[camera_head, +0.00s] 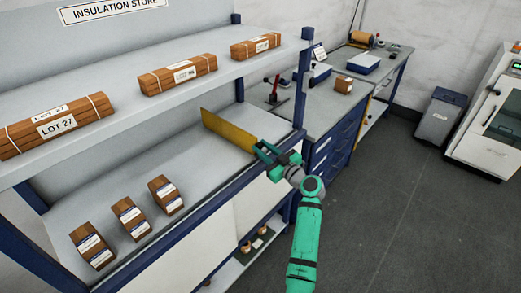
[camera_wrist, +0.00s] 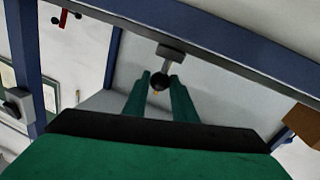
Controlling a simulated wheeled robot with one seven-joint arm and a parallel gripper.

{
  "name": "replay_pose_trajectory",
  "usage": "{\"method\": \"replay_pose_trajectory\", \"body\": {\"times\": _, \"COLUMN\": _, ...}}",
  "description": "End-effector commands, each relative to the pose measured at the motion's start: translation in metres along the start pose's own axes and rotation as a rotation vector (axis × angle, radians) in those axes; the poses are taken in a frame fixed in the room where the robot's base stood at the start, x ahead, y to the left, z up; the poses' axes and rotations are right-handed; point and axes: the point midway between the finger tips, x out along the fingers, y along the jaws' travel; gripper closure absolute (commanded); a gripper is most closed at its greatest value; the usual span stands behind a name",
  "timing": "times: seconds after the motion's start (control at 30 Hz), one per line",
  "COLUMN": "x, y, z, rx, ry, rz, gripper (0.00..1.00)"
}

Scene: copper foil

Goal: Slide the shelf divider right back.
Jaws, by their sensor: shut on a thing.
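The shelf divider (camera_head: 228,132) is a yellow upright plate on the middle shelf, running from the front edge toward the back. My gripper (camera_head: 259,149) is at its front end, at the shelf's front edge. In the wrist view, my gripper (camera_wrist: 160,84) has its two green fingers closed on a dark round knob (camera_wrist: 158,81) on a short grey stem. The yellow plate itself is mostly hidden in that view.
Several small brown packs (camera_head: 129,217) stand on the shelf left of the divider. Tied bundles (camera_head: 178,75) lie on the upper shelf (camera_head: 118,82). The blue rack post (camera_head: 302,78) is close right of my gripper. Shelf space between the packs and divider is clear.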

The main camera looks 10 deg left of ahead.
Motion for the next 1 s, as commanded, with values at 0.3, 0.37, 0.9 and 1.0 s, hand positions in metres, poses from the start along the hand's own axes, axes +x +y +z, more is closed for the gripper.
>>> {"method": "replay_pose_trajectory", "body": {"times": 0.3, "x": -0.001, "y": 0.007, "z": 0.0, "rx": -0.004, "ry": -0.002, "rz": 0.018, "gripper": 1.0}}
{"method": "replay_pose_trajectory", "body": {"times": 0.37, "x": -0.001, "y": 0.007, "z": 0.0, "rx": -0.004, "ry": -0.003, "rz": 0.018, "gripper": 0.61}}
{"method": "replay_pose_trajectory", "body": {"times": 0.9, "x": -0.023, "y": 0.006, "z": 0.001, "rx": -0.003, "ry": -0.002, "rz": 0.016, "gripper": 0.57}}
{"method": "replay_pose_trajectory", "body": {"times": 1.0, "x": -0.042, "y": 0.006, "z": 0.001, "rx": -0.003, "ry": -0.001, "rz": 0.017, "gripper": 0.57}}
